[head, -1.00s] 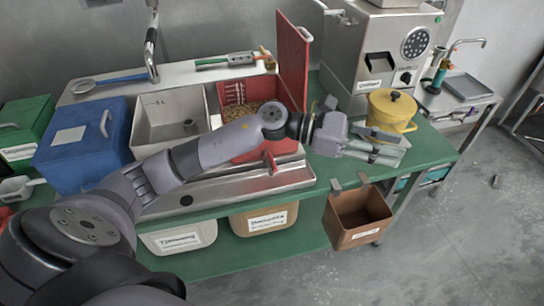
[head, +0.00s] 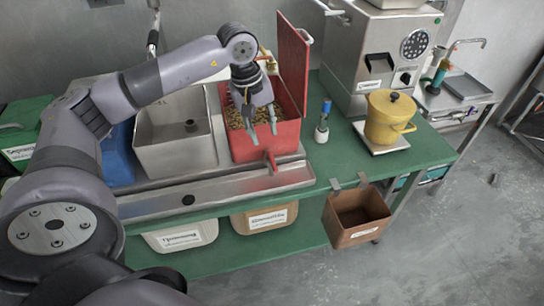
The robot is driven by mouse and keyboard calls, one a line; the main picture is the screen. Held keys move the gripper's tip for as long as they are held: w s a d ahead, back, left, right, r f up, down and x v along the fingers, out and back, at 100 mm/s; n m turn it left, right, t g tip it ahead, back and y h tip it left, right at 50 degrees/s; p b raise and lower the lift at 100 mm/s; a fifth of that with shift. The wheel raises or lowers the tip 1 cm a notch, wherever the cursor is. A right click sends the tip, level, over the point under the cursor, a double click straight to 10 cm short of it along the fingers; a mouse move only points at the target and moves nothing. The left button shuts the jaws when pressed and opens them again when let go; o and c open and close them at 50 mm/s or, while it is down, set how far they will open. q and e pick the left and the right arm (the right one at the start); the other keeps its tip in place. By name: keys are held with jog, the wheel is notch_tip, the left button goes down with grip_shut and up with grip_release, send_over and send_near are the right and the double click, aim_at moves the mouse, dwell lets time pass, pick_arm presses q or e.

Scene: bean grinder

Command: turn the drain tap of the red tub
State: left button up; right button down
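The red tub (head: 263,144) stands in the rack beside a steel tub, with its lid raised at the right. It holds brown beans. Its red drain tap (head: 271,160) sticks out low on the front face. My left gripper (head: 262,128) points down over the front part of the tub, its fingers apart with nothing seen between them. The fingertips are above and slightly behind the tap in the picture; I cannot tell whether they touch the tub. My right gripper is not in view.
A steel tub (head: 175,150) stands left of the red one. A bottle with a blue top (head: 322,122) and a yellow pot (head: 387,122) on a scale stand to the right. A brown bin (head: 357,215) hangs off the green table's (head: 345,165) front edge.

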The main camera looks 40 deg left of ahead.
aim_at(273, 163)
pick_arm(q)
jog(key=f, duration=0.4)
jog(key=w+d+f+p, duration=0.1)
jog(key=f, duration=0.2)
jog(key=f+p, duration=0.1)
jog(key=f, duration=0.3)
jog(key=shift+w+d+f, duration=0.3)
jog(key=shift+w+f, duration=0.05)
grip_shut()
